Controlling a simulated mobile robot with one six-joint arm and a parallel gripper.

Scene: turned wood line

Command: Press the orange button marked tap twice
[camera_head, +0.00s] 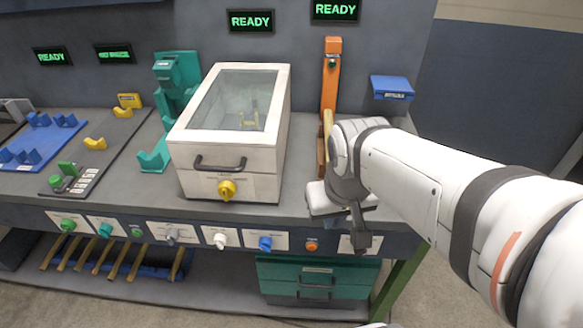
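The orange button (311,246) is on the front panel of the bench, at the right end of a row of knobs and buttons. Its marking is too small to read. My gripper (361,243) hangs in front of the panel, to the right of the orange button and apart from it in the picture. Its dark fingers point down and overlap a white label. I cannot tell whether they are open or shut. No object shows in them.
A blue knob (265,243) and a white knob (220,240) are left of the button. A white glass-lidded box (230,186) stands on the bench above. Teal drawers (317,283) are below. An orange post (331,80) rises behind my wrist.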

